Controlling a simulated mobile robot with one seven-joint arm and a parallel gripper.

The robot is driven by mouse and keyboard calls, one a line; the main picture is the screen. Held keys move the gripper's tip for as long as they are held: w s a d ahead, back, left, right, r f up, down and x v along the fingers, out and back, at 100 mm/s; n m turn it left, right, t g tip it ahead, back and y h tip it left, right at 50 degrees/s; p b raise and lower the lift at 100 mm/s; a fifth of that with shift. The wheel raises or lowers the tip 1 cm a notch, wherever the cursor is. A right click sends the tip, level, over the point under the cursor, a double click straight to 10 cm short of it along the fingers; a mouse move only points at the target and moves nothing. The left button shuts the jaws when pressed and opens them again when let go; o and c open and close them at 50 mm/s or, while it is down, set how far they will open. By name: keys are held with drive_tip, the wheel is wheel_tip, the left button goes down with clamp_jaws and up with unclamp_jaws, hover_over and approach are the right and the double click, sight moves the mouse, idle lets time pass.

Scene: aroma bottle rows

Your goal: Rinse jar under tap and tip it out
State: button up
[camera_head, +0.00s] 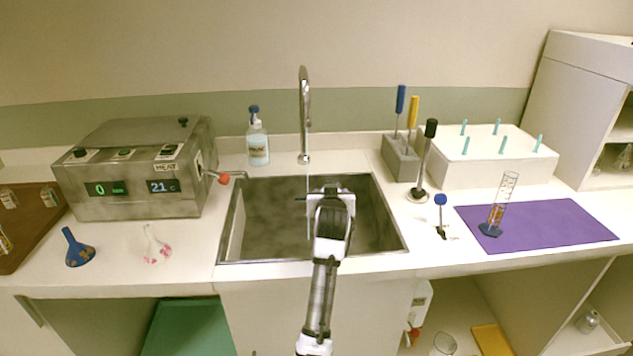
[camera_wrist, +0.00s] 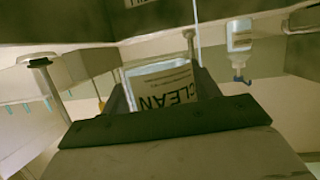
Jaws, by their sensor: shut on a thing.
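My gripper (camera_head: 331,194) is over the sink (camera_head: 262,248), below and in front of the tap (camera_head: 304,105). In the wrist view it is shut on a clear jar (camera_wrist: 128,78) with a white label reading CLEAN. In the head view my gripper and arm largely hide the jar. A thin pale line, seemingly water, hangs below the spout. I cannot tell whether it meets the jar or whether liquid is inside.
A soap bottle (camera_head: 258,142) stands behind the sink. A metal heater box (camera_head: 137,175) with a red-tipped lever (camera_head: 224,178) is at left. A grey holder (camera_head: 401,160), a black-handled tool (camera_head: 428,150) and a purple mat (camera_head: 560,228) with a measuring cylinder (camera_head: 500,205) are at right.

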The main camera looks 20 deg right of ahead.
drive_tip(key=s+m+g+h, duration=0.1)
drive_tip(key=s+d+m+h, duration=0.1)
drive_tip(key=s+d+m+g+p, duration=0.1)
drive_tip(key=shift+s+d+f+g+h, duration=0.25)
drive_tip(key=shift+s+f+g+h, duration=0.05)
drive_tip(key=shift+f+h, duration=0.1)
drive_tip(key=shift+w+a+f+n+g+h+p, duration=0.15)
drive_tip(key=shift+w+a+f+n+g+p, duration=0.15)
drive_tip(key=shift+w+f+n+g+p, duration=0.2)
drive_tip(key=shift+w+a+f+n+g+h+p, duration=0.15)
drive_tip(key=shift+w+a+f+n+g+p, duration=0.2)
drive_tip(key=shift+w+n+g, duration=0.2)
drive_tip(key=shift+w+a+f+n+g, duration=0.25)
drive_tip(key=shift+w+f+n+g, duration=0.2)
drive_tip(key=shift+w+f+g, duration=0.15)
drive_tip(key=shift+h, duration=0.3)
drive_tip(key=shift+w+a+f+n+g+p, duration=0.25)
drive_tip(key=shift+w+f+n+g+p, duration=0.2)
drive_tip(key=shift+p, duration=0.1)
drive_tip(key=shift+h+p, duration=0.3)
drive_tip(key=shift+p, duration=0.05)
